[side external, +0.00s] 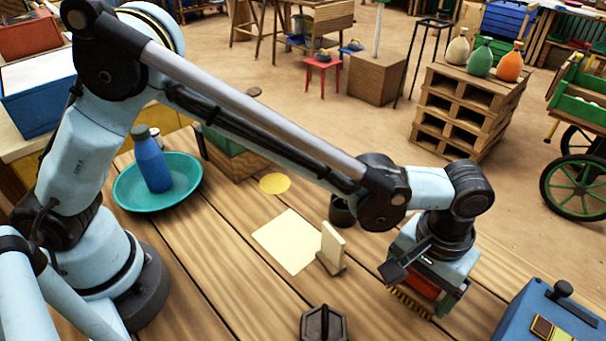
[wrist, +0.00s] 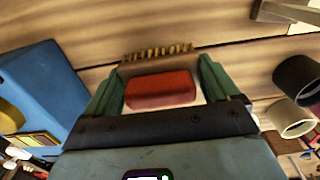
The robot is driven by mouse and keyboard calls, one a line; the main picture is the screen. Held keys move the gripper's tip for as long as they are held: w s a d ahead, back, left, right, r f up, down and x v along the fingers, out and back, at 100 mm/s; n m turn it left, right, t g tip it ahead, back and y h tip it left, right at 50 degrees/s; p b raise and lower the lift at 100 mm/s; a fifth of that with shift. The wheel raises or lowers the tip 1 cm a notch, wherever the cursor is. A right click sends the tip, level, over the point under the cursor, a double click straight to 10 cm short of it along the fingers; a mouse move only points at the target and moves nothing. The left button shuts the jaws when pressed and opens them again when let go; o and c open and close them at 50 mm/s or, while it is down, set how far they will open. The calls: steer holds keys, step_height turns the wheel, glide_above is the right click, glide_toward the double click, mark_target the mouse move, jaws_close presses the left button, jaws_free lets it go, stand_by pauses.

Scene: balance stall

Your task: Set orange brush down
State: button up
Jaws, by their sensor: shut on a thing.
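The orange brush (side external: 424,286) is a red-orange block with tan bristles, low over the right part of the wooden table. It also shows in the wrist view (wrist: 160,91), with its bristles toward the top of the picture. My gripper (side external: 428,292) is shut on it, and the green fingers (wrist: 160,80) stand on either side of the block. The bristles are very close to the planks; I cannot tell whether they touch. My gripper hides part of the brush in the side view.
A blue box (side external: 548,316) stands right of my gripper. A small upright card (side external: 332,243), a cream sheet (side external: 288,241) and a dark cup (side external: 342,211) are to the left. A dark hexagonal object (side external: 323,325) is in front. A teal bowl (side external: 126,193) holds a blue bottle (side external: 151,162).

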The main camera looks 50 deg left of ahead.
steer(key=shift+f, duration=0.8)
steer(key=shift+f, duration=0.1)
steer(key=o, duration=0.9)
steer(key=shift+c, duration=0.2)
